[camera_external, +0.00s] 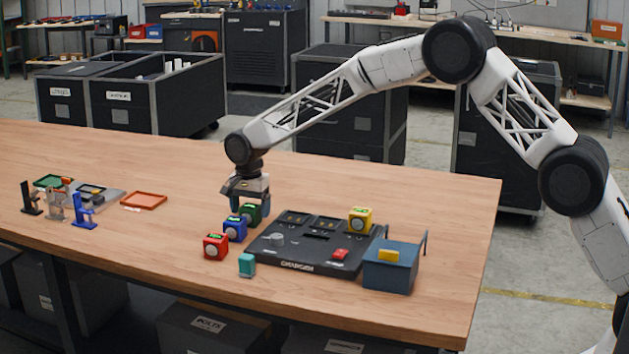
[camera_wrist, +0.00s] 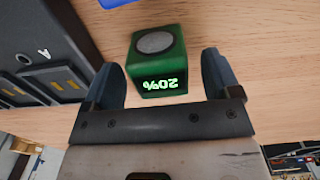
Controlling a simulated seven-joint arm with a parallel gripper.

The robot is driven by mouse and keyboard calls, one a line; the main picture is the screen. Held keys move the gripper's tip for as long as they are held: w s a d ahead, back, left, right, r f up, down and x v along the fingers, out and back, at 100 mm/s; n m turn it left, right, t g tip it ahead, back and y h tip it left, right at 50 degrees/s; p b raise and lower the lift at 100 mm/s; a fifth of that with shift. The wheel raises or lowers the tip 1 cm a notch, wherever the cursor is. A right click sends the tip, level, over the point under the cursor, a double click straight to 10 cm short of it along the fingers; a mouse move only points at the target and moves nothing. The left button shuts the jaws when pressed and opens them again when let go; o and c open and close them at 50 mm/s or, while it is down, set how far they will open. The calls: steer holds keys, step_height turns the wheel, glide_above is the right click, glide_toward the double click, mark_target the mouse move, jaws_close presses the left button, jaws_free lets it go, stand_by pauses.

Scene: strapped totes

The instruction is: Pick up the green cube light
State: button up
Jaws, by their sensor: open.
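The green cube light (camera_external: 251,213) stands on the wooden table, behind a blue cube light (camera_external: 235,228) and left of the black charger board. In the wrist view the green cube light (camera_wrist: 157,62) shows a round grey lens and a lit display reading 20%. My gripper (camera_external: 250,203) is over the green cube light, pointing down. In the wrist view my gripper (camera_wrist: 168,80) is open, with one finger on each side of the cube and gaps between. Whether the fingertips are down at the cube's height I cannot tell exactly.
The charger board (camera_external: 310,245) stands close to the right, with a yellow cube light (camera_external: 360,219) on it. A red cube light (camera_external: 215,246) and a teal block (camera_external: 247,265) stand in front. A blue box (camera_external: 391,272) is at the right.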

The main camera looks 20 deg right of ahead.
mark_target(251, 206)
steer(key=shift+f, duration=1.05)
steer(key=shift+c, duration=0.3)
steer(key=c, duration=1.1)
steer(key=shift+r, duration=5)
steer(key=s+d, duration=0.4)
steer(key=d, duration=0.1)
steer(key=s+d, duration=1)
steer(key=shift+d, duration=0.4)
